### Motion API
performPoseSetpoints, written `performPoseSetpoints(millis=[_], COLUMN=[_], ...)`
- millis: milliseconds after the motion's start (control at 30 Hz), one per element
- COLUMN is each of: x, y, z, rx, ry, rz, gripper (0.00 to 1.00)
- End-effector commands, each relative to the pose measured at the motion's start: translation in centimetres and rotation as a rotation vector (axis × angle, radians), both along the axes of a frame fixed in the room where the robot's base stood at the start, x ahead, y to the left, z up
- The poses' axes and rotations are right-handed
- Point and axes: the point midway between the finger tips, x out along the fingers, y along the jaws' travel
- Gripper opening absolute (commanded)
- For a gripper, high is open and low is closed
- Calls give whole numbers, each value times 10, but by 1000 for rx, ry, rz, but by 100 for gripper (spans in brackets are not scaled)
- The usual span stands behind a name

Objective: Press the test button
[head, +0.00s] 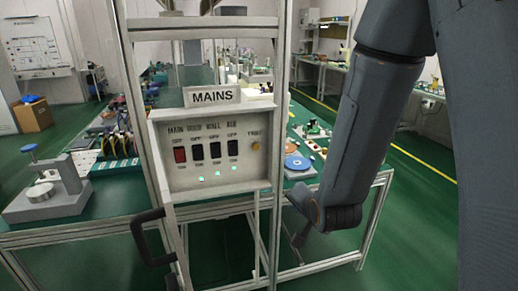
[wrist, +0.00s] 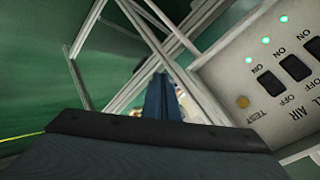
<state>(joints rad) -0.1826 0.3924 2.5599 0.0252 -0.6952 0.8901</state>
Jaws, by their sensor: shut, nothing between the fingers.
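The test button (head: 255,146) is a small round yellowish knob at the right side of the grey panel (head: 262,172) under the MAINS sign (head: 212,96). In the wrist view the button (wrist: 243,101) shows right of centre, beside the word TEST, with the panel tilted. My gripper (head: 298,241) is below and to the right of the panel in the head view, apart from it. In the wrist view my gripper's dark fingers (wrist: 162,98) are together and empty, to the left of the button. Nothing hides the button.
The panel also carries a red switch (head: 180,155), several black switches (head: 233,148) and green lights (head: 220,173). A metal frame and a black handle (head: 151,238) surround it. Green-topped benches (head: 112,198) with parts stand behind. Green floor is open at right.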

Motion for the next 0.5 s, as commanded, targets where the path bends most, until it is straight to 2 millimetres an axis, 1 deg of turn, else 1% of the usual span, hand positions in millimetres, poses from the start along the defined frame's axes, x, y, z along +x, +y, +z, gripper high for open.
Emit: performPoseSetpoints(millis=[33, 100, 200, 400, 500], x=[5, 13, 19, 15, 11], y=[10, 22, 39, 63, 69], z=[7, 20, 40, 77, 89], rx=[62, 171, 332, 615, 707], ry=[-53, -142, -257, -422, -467], rz=[-26, -65, -104, -128, -127], gripper=[0, 0, 0, 0, 0])
